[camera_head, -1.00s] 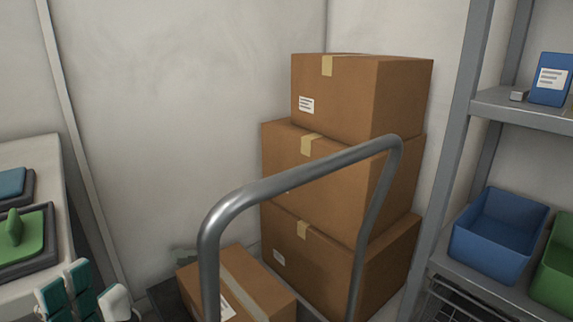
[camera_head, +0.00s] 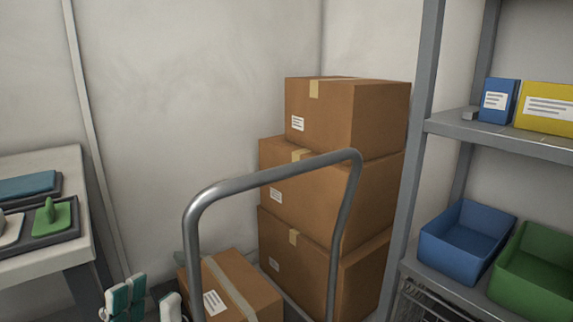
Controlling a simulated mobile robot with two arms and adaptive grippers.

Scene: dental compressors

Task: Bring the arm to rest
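My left gripper (camera_head: 151,297) shows at the bottom edge, left of centre, with white and teal fingers. Its fingertips stand a little apart with nothing visible between them. The rest of that gripper and its arm are cut off by the bottom edge. The gripper is in front of the trolley area, left of the grey trolley handle (camera_head: 270,176). My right gripper is not in view.
Several brown boxes stand behind the handle: a stack including the top box (camera_head: 325,120), and a low box (camera_head: 235,290). A white table (camera_head: 45,163) with trays is at left. A grey shelf (camera_head: 500,137) at right holds a blue bin (camera_head: 465,240) and green bin (camera_head: 540,275).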

